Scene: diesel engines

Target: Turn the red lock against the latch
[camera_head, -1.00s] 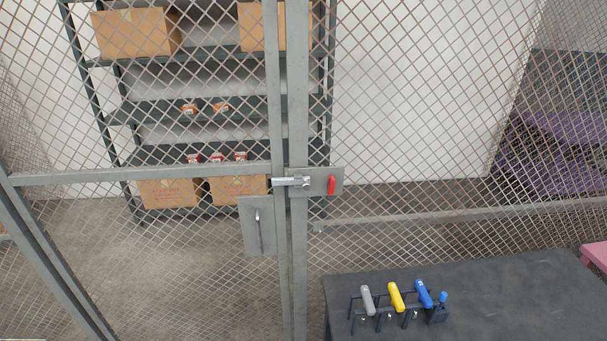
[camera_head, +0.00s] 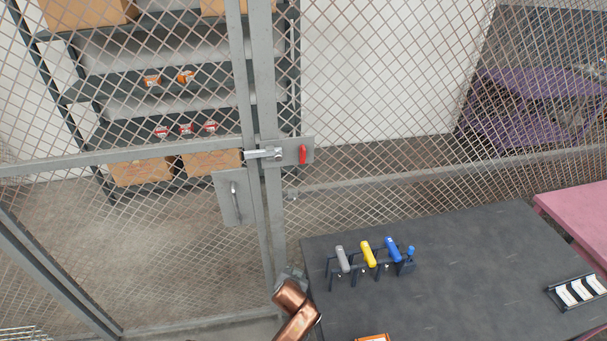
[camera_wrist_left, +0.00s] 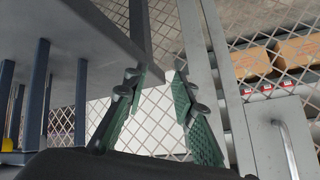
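The red lock (camera_head: 302,154) is a small red lever on a grey plate (camera_head: 290,143) on the fence post. It hangs about upright. The silver latch (camera_head: 262,153) lies horizontal to its left, reaching across to the gate frame. My left gripper (camera_head: 290,274) is at the bottom centre of the head view, low beside the table corner and well below the lock. In the left wrist view its green-padded fingers (camera_wrist_left: 157,76) stand apart with nothing between them. The lock and latch cannot be made out in that view. My right gripper is not in view.
The gate handle (camera_head: 235,198) is left of the post. The dark table (camera_head: 470,265) carries a rack (camera_head: 372,268) with grey, yellow and blue-handled tools, plus a tray (camera_head: 580,292) at right. Mesh fence fills the back, with shelves behind it.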

